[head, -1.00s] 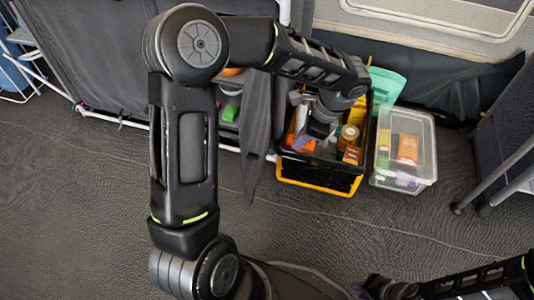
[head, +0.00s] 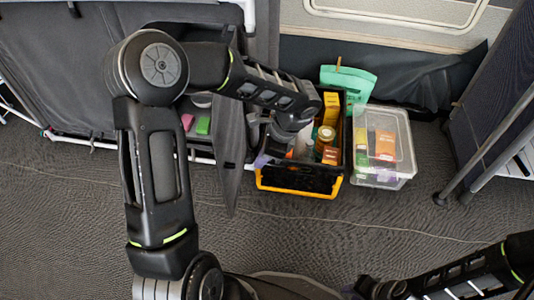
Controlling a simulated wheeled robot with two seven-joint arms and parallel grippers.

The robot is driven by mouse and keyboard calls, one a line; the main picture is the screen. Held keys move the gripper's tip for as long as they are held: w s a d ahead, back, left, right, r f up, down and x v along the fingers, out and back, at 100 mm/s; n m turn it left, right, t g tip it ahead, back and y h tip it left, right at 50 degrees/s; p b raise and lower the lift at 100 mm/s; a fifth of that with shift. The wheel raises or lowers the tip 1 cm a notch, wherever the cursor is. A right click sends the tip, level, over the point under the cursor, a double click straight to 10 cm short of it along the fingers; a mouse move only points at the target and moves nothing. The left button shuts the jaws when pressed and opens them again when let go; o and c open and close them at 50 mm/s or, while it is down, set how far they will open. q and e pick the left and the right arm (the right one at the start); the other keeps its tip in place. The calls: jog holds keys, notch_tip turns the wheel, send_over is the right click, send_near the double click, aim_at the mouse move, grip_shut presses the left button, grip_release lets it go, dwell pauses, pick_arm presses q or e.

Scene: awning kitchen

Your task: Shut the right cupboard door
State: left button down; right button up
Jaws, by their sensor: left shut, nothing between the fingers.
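The right cupboard door (head: 230,165) is a dark grey panel. It stands open, swung out toward me from the grey cupboard (head: 60,65) with white frame bars. Pink and green items show inside, left of the door. My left gripper (head: 272,148) points down just right of the door, over the left part of a black and yellow crate. It is shut and empty. Its tips are hard to make out against the crate, and I cannot tell if it touches the door. My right gripper (head: 375,288) is at the bottom edge, far from the door, its fingers unclear.
The black and yellow crate (head: 300,190), full of bottles and boxes, stands close to the right of the door. A clear box (head: 385,178) and a green bag (head: 347,82) are beside it. Table legs (head: 490,150) stand far right. The front carpet is clear.

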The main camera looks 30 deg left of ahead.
pick_arm(q)
jog(key=a, duration=0.1)
jog(key=s+a+f+b, duration=0.1)
jog(key=a, duration=0.1)
jog(key=a+f, duration=0.1)
jog(key=shift+s+a+f, duration=0.1)
jog(key=shift+s+a, duration=0.15)
jog(key=shift+s, duration=0.15)
pick_arm(e)
jog(key=shift+w+f, duration=0.2)
jog(key=shift+f, duration=0.9)
